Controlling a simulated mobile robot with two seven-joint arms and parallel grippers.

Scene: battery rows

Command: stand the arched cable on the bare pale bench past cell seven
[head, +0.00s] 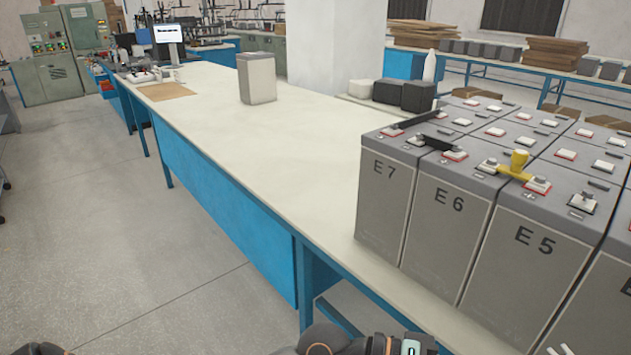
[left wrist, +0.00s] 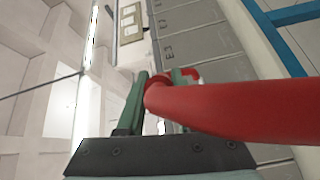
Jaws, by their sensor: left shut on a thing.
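A thick red arched cable (left wrist: 230,108) crosses the left wrist view. My left gripper (left wrist: 157,88), with green fingers, is shut on it near one end. A short red end shows beyond the fingers; the rest runs out of frame to the right. The cable and left gripper are not visible in the head view. Cell seven, the grey case marked E7 (head: 385,198), is the leftmost of the front row. The bare pale bench top (head: 285,165) stretches left and back from it. My right gripper is not in view.
Cells E6 (head: 450,215) and E5 (head: 530,255) continue the row to the right. A lone grey case (head: 257,80) stands farther back on the bench; black boxes (head: 418,96) sit behind E7. The bench between is clear.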

